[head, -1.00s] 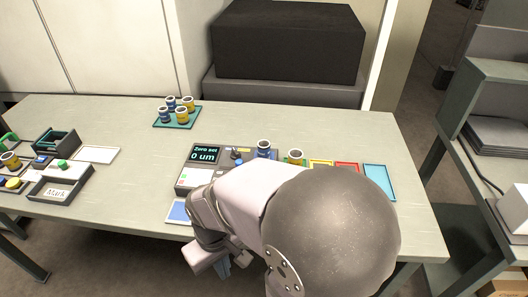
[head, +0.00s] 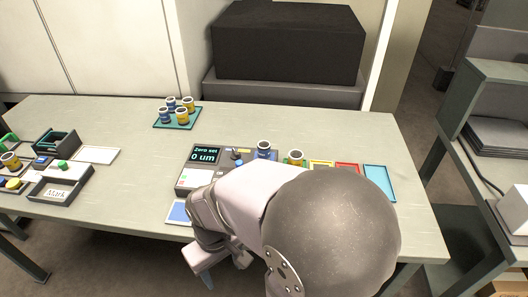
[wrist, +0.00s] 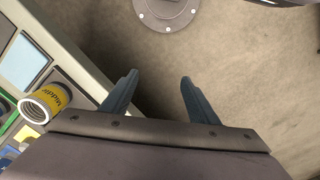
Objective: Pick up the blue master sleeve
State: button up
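A blue sleeve with a pale rim (head: 264,149) stands upright on the dark blue area just right of the gauge. More blue sleeves (head: 165,115) stand with yellow ones on the teal tray (head: 158,124) at the back. I cannot tell from the labels which blue sleeve is the master. My gripper (head: 225,271) is off the table's front edge, away from all of these. In the wrist view my gripper (wrist: 155,92) is open and empty over the floor. No whole blue sleeve is clear there.
The gauge (head: 205,154) reads "Zero set 0 um". A yellow sleeve (head: 296,158) stands right of the blue one; a yellow labelled sleeve (wrist: 45,103) shows in the wrist view. Yellow, red and light blue (head: 380,183) trays lie at right. The table's back middle is clear.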

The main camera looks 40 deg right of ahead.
jog(key=w+d+r+m+p, duration=0.2)
jog(key=w+d+r+p, duration=0.15)
jog(key=w, duration=0.35)
notch_tip(320, 180, up, 8)
jog(key=m+t+h+p, duration=0.1)
jog(key=m+p, duration=0.4)
jog(key=m, duration=0.2)
send_over(264, 152)
jog(key=shift+w+d+f+p, duration=0.25)
jog(key=shift+f+p, duration=0.45)
jog(key=shift+f, duration=0.45)
jog(key=shift+w+d+f+p, duration=0.25)
jog(key=shift+f+p, duration=0.4)
jog(key=shift+f, duration=0.55)
jog(key=shift+w+d+f+p, duration=0.15)
jog(key=shift+w+f+p, duration=0.2)
jog(key=shift+f+p, duration=0.6)
jog(key=shift+f, duration=0.2)
jog(key=shift+c, duration=0.6)
grip_shut()
